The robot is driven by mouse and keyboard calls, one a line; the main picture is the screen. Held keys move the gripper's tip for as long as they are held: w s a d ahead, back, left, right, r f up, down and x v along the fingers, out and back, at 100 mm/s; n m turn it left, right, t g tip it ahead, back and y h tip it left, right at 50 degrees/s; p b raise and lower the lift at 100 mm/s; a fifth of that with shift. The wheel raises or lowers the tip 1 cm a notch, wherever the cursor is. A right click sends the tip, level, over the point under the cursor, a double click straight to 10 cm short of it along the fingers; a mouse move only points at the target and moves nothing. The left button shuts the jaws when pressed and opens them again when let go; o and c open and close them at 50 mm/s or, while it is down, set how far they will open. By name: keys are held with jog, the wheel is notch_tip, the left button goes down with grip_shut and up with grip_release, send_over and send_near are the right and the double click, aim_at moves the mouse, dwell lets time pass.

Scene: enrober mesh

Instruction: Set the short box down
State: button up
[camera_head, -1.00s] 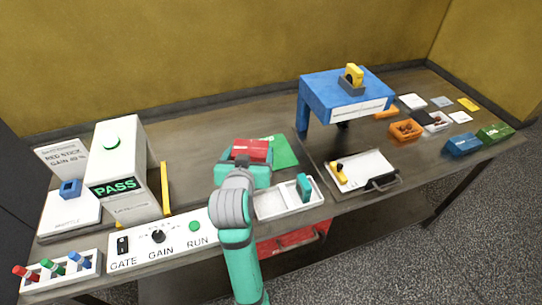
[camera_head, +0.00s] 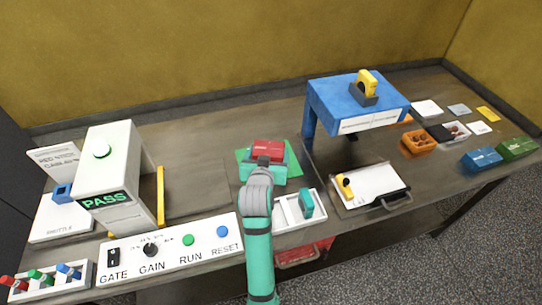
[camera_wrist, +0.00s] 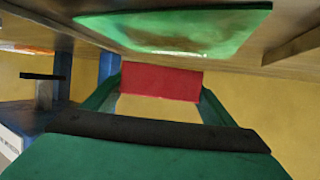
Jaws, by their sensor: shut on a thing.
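The short box, a red block (camera_head: 268,150), is held in my teal gripper (camera_head: 266,165) over the green mat (camera_head: 243,163). In the wrist view, the red box (camera_wrist: 161,81) sits between the two fingers of my gripper (camera_wrist: 158,98), which are shut on it. The green mat (camera_wrist: 180,28) shows at the top of that view, with a gap between it and the box. The box appears held above the mat, roughly level. My gripper and wrist hide the box's near lower side and part of the mat in the head view.
A white divided tray (camera_head: 288,215) with a teal block (camera_head: 306,204) is just in front. A blue stand (camera_head: 345,105) rises to the right, and a clipboard-like board (camera_head: 375,183) lies before it. The white PASS machine (camera_head: 118,170) stands left, behind a control panel (camera_head: 205,234).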

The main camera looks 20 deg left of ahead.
jog(key=shift+w+a+f, duration=0.1)
jog(key=shift+f, duration=0.3)
jog(key=shift+w+a+f, duration=0.1)
jog(key=shift+w+f, duration=0.1)
jog(key=shift+f, duration=1.35)
jog(key=o, duration=1.3)
jog(key=shift+s+f, duration=0.1)
jog(key=shift+s, duration=0.05)
jog(key=shift+c, duration=0.2)
